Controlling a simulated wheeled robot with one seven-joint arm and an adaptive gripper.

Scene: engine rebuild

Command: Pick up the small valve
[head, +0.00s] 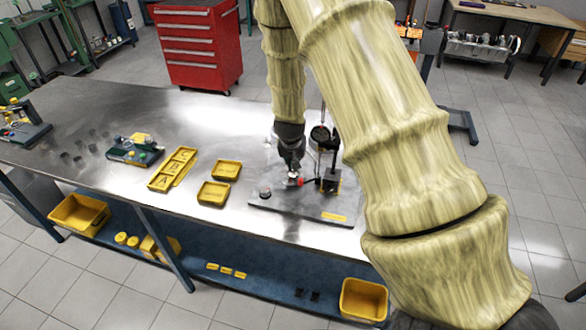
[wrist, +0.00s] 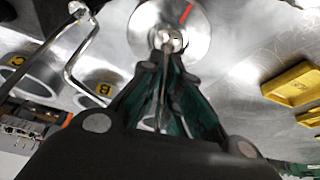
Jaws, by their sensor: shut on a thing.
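My gripper (head: 294,170) points down over the dark metal plate (head: 285,205) on the bench. In the wrist view its fingers (wrist: 165,58) are closed together around a thin shiny stem (wrist: 161,95), which looks like the small valve's. Just beyond the fingertips is a round bright metal disc (wrist: 190,42) with a red mark. I cannot tell whether the stem touches this disc. The fingers hide much of the held thing, and in the head view it is too small to make out clearly.
A dial gauge (head: 320,136) on a stand is close to the right of my gripper. A bent metal rod (wrist: 82,50) shows left of the fingers in the wrist view. Yellow trays (head: 214,193) lie to the left. Bare bench (head: 215,120) lies behind them.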

